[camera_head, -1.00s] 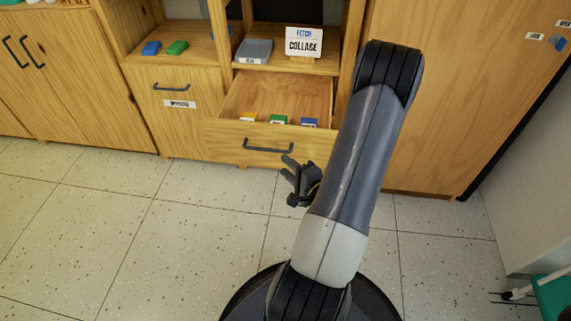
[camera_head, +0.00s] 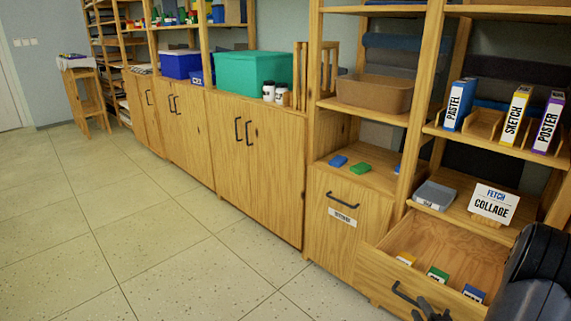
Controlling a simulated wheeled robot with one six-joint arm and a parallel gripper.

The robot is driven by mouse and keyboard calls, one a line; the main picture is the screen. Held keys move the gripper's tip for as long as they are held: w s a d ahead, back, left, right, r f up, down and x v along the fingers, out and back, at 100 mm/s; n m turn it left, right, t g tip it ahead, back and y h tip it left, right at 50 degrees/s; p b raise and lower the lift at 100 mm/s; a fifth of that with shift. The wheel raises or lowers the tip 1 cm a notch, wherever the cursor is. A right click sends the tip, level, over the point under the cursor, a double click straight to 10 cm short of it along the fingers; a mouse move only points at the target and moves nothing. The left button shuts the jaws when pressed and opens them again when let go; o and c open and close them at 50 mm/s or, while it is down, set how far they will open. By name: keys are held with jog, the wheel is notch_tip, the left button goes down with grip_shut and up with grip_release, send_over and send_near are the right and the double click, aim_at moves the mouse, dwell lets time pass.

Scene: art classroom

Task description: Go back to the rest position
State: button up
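My gripper (camera_head: 432,311) shows only in part at the bottom edge, in front of the open drawer's handle. Its fingers are dark and small, and I cannot tell whether they are apart or closed. My dark arm fills the lower right corner. The open drawer (camera_head: 448,245) holds a yellow block (camera_head: 405,258), a green block (camera_head: 437,273) and a blue block (camera_head: 473,293) along its front.
A blue block (camera_head: 338,161) and a green block (camera_head: 360,168) lie on the lower shelf. A grey box (camera_head: 434,195) and a "FETCH COLLAGE" sign (camera_head: 494,204) stand above the drawer. Closed cabinets (camera_head: 255,165) line the wall. The tiled floor (camera_head: 150,240) at left is clear.

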aim_at(418, 306)
jog(key=w, duration=0.2)
jog(key=shift+w+f, duration=0.2)
jog(key=shift+w, duration=0.2)
jog(key=shift+w+d, duration=0.15)
jog(key=shift+d, duration=0.05)
jog(key=shift+a, duration=0.1)
